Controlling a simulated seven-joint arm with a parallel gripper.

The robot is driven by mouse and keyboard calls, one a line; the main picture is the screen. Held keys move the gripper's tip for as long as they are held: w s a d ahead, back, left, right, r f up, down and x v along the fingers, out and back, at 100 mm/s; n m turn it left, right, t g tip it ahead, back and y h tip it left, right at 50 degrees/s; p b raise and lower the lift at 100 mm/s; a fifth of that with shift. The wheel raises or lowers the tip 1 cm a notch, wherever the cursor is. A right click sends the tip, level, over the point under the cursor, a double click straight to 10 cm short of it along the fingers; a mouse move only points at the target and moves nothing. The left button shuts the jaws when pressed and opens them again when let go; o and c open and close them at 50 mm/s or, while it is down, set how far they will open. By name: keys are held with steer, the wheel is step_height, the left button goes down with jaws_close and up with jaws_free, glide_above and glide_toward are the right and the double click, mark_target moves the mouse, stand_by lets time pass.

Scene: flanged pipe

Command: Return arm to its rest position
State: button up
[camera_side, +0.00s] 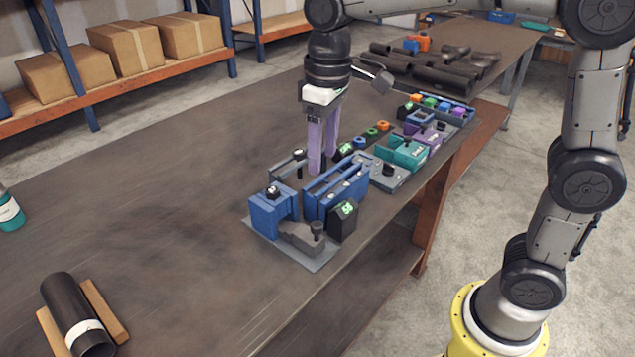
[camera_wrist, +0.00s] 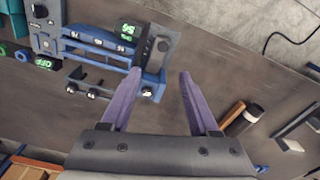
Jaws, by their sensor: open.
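My gripper (camera_side: 318,172) has two purple fingers pointing down, just behind the blue fixture at the front of the row of tools. In the wrist view my gripper (camera_wrist: 158,72) shows its fingers spread apart with nothing between them. The blue fixture (camera_side: 270,215) stands on a grey plate, with blue rails (camera_side: 337,190) and a dark box with a green display (camera_side: 343,217) beside it. In the side view the fingertips are close to the rails; whether they touch cannot be told. A black pipe (camera_side: 70,305) with a white band lies on wooden supports at the front left.
A green fixture (camera_side: 404,152), a purple one (camera_side: 428,133) and small coloured blocks line the table's right edge. Dark pipes (camera_side: 440,75) lie at the far end. A teal bottle (camera_side: 9,212) stands at the left edge. The table's middle left (camera_side: 150,180) is clear.

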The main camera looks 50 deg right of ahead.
steer(key=s+d+r+m+t, duration=0.1)
steer(key=s+d+r+t, duration=0.3)
steer(key=s, duration=0.6)
steer(key=s+d+f+m+t, duration=0.1)
steer(key=s+d+f, duration=0.2)
steer(key=s+f, duration=0.4)
steer(key=shift+s+m, duration=0.4)
steer(key=shift+s, duration=0.65)
steer(key=shift+d+r, duration=0.1)
